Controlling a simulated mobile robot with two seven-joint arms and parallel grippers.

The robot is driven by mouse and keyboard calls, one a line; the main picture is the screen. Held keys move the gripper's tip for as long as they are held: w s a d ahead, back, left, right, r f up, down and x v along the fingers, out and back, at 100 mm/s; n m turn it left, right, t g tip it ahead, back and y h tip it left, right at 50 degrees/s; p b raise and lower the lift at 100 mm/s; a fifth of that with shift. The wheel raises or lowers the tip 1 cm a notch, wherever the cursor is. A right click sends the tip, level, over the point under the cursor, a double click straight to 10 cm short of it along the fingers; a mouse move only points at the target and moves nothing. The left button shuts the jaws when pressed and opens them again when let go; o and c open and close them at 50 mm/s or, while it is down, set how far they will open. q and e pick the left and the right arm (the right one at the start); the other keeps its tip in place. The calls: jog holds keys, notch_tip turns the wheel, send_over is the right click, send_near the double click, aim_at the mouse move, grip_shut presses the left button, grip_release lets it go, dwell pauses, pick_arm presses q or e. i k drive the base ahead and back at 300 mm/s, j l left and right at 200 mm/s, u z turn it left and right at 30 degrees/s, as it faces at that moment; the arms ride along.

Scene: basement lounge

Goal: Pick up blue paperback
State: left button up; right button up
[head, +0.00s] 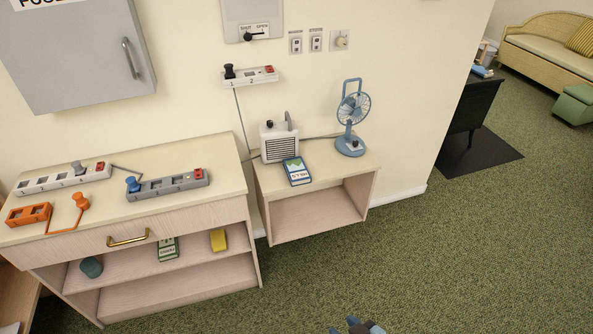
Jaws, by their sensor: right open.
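The blue paperback (297,171) lies flat, cover up, on the top of the small low shelf unit (338,169), near its front edge. Its cover has a white and green picture and white lettering. My right gripper (357,326) only just shows at the bottom edge of the head view, well in front of and below the shelf unit. It is open and away from the book, and most of it is cut off by the frame. My left gripper is not in view.
A white box-shaped heater (279,142) stands right behind the book, and a blue fan (351,122) stands to its right. A larger cabinet (180,155) with power strips is at left. Green carpet (440,260) in front is clear.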

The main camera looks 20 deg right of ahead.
aim_at(298, 172)
jog(key=i+l+u, duration=0.15)
jog(key=i+l, duration=0.3)
jog(key=i+l+u, duration=0.1)
jog(key=i+l, duration=0.35)
jog(key=i+l+u, duration=0.15)
jog(key=i+l, duration=0.3)
jog(key=i+l+u, duration=0.15)
jog(key=i+l, duration=0.25)
jog(key=l, duration=0.25)
